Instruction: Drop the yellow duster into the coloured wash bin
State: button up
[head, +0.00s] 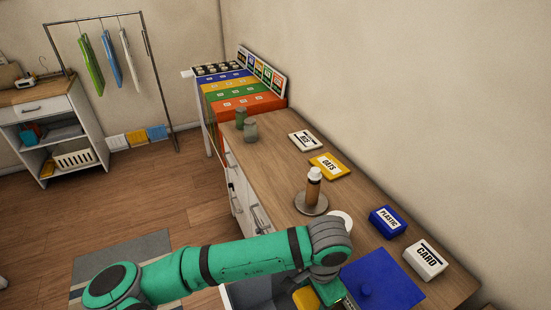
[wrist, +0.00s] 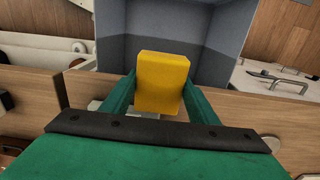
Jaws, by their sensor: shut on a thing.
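The yellow duster (wrist: 162,82) is a plain yellow block between the two green fingers of my gripper (wrist: 160,92) in the wrist view, held on both sides. Behind it is a grey-blue open compartment or box (wrist: 120,52). In the head view my gripper (head: 326,290) is at the bottom, beside the counter, partly hidden under my wrist, with a corner of the yellow duster (head: 305,298) showing. No bin with a readable wash label shows. Small white (head: 117,143), yellow (head: 137,137) and blue (head: 157,132) boxes stand on the floor at the far wall.
The wooden counter (head: 276,150) runs along the right wall. It bears jars, a brown bottle (head: 313,187), labelled boxes and a blue knobbed container (head: 381,284). A clothes rail (head: 95,17) and white shelf unit (head: 60,130) stand at the back left. The middle floor is open.

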jog(key=shift+f, duration=0.9)
jog(key=o, duration=1)
jog(key=shift+r, duration=0.1)
notch_tip(320, 180, up, 11)
jog(key=shift+f, duration=0.2)
